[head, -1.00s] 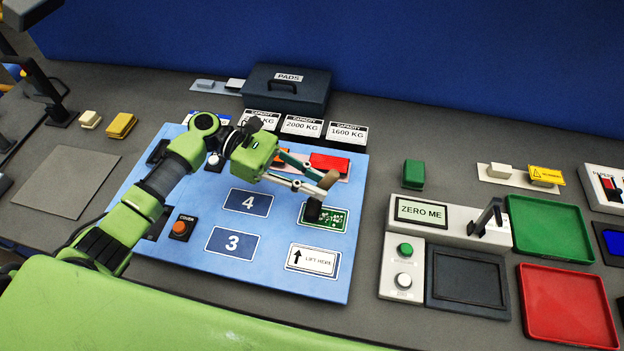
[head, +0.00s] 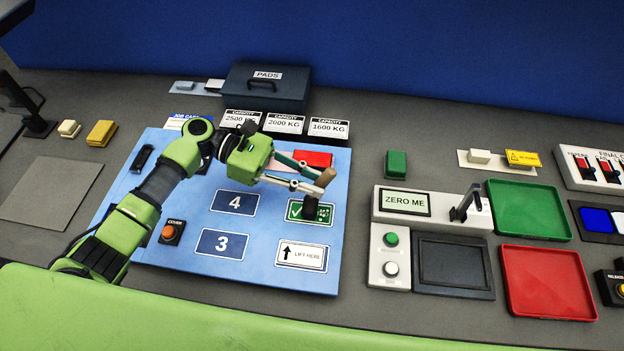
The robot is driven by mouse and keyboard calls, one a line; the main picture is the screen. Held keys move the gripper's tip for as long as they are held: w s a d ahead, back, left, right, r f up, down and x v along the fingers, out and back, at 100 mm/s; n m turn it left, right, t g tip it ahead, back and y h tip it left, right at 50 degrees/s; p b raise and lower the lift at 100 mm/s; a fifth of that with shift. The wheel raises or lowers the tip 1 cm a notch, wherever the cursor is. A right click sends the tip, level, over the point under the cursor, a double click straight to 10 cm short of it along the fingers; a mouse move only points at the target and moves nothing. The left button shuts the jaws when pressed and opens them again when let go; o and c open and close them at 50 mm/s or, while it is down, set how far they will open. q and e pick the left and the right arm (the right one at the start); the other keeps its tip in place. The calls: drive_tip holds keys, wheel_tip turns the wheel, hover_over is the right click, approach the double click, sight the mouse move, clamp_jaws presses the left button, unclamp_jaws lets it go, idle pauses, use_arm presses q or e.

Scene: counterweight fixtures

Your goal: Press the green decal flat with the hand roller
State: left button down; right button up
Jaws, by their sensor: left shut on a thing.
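The green decal (head: 296,211) lies on the right part of the blue panel (head: 260,262), with a white check mark and some white lettering showing. My left gripper (head: 322,184) is shut on the hand roller, which has a tan handle (head: 326,177) and a black roller head (head: 311,207). The roller head covers part of the decal's right half. I cannot tell whether it touches the decal. My right gripper is not in view.
A white "LIFT HERE" label (head: 301,255) lies below the decal, and blue plates "4" (head: 235,202) and "3" (head: 222,244) lie to its left. A "ZERO ME" unit (head: 405,202) stands right of the panel. Capacity cards (head: 284,124) lie behind.

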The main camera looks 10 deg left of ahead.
use_arm(q)
drive_tip(key=shift+f, duration=0.55)
idle(0.9)
drive_tip(key=shift+s, duration=0.1)
drive_tip(key=shift+r+p, duration=0.55)
drive_tip(key=shift+d, duration=0.15)
drive_tip(key=shift+d+p, duration=0.8)
drive_tip(key=shift+d, duration=0.75)
drive_tip(key=shift+f+b, duration=0.3)
drive_tip(key=shift+f, duration=0.25)
idle(0.8)
